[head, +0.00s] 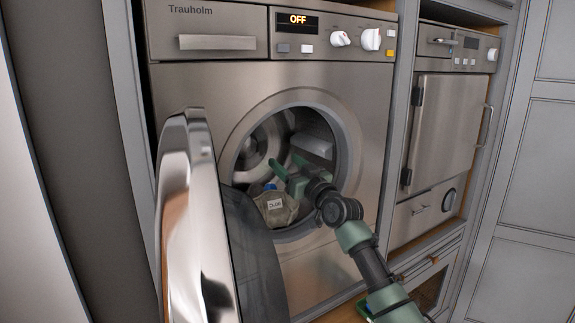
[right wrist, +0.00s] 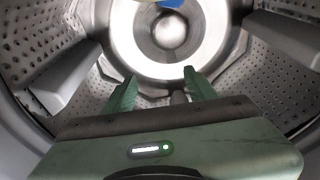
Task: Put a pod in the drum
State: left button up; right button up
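The washing machine's drum (head: 252,152) is open at the front, and its perforated wall (right wrist: 285,88) fills the right wrist view. My right gripper (head: 283,166) reaches through the opening into the drum. In the right wrist view its fingers (right wrist: 160,76) stand apart with nothing between them. A small blue thing (head: 270,187) shows low in the drum, below the gripper; it may be a pod, but is too small to be sure. Blue also shows at the top edge of the right wrist view (right wrist: 173,4). My left gripper is out of view.
A grey-beige bundle with a white label (head: 275,209) lies at the bottom of the drum opening. The washer door (head: 190,220) stands open on the left. Another steel appliance (head: 447,120) stands at the right, shut.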

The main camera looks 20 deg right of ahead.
jog(key=shift+s+f, duration=0.1)
jog(key=shift+s+f, duration=0.1)
jog(key=shift+s, duration=0.15)
jog(key=b+v, duration=0.1)
jog(key=v, duration=0.6)
jog(key=shift+b, duration=0.4)
jog(key=shift+d, duration=0.1)
